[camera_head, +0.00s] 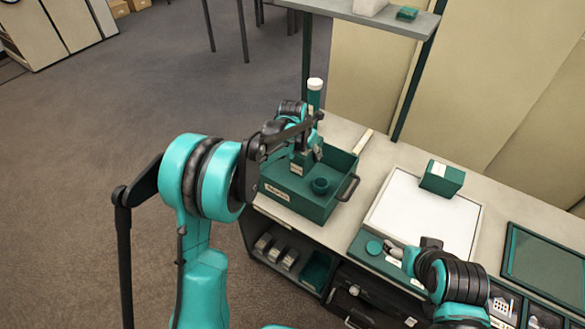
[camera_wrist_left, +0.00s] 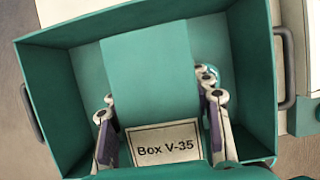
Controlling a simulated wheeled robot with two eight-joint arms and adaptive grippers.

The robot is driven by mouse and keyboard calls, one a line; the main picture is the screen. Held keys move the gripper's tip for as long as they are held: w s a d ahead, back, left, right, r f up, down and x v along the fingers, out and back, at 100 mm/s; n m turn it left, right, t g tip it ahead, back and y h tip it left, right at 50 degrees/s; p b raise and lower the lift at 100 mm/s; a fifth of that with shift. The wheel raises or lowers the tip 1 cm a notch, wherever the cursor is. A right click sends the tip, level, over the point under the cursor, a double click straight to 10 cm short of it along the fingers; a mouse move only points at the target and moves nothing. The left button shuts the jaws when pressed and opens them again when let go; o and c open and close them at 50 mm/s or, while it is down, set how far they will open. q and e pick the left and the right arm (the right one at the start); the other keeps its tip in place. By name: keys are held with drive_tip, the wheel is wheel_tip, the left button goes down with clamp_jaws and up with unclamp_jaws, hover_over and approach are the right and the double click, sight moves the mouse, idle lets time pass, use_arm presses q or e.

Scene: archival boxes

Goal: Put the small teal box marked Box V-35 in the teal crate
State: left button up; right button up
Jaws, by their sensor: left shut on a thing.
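The small teal box marked Box V-35 (camera_wrist_left: 150,75) shows its white label in the left wrist view. My left gripper (camera_wrist_left: 161,128) is shut on it, with a finger on each side. In the head view the box (camera_head: 301,163) is partly hidden by my gripper (camera_head: 303,145). The teal crate (camera_head: 306,205) is open-topped with dark side handles, and the box is over or within its opening; I cannot tell if it touches the floor. The crate's walls (camera_wrist_left: 52,100) surround the box in the wrist view. My right gripper (camera_head: 430,243) is low at right, its fingers unclear.
A round teal container (camera_head: 320,185) is in the crate. A green tube with a white cap (camera_head: 314,92) stands behind it. To the right are a white tray (camera_head: 420,213), a teal box (camera_head: 441,178) and a dark green panel (camera_head: 545,260). A shelf (camera_head: 350,12) hangs above the back.

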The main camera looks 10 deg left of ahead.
use_arm(q)
drive_tip(key=w+a+f+b, duration=0.1)
drive_tip(key=a+f, duration=0.1)
drive_tip(key=a, duration=0.1)
drive_tip(key=w+a+f+b, duration=0.1)
drive_tip(key=a+f, duration=0.1)
drive_tip(key=a, duration=0.1)
drive_tip(key=w+a+f+b, duration=0.1)
drive_tip(key=a, duration=0.2)
drive_tip(key=shift+a+f, duration=0.15)
drive_tip(key=shift+f, duration=0.25)
wheel_tip(320, 180, down, 4)
drive_tip(key=shift+w+f+b, duration=0.1)
drive_tip(key=shift+b, duration=1)
drive_tip(key=o, duration=1.4)
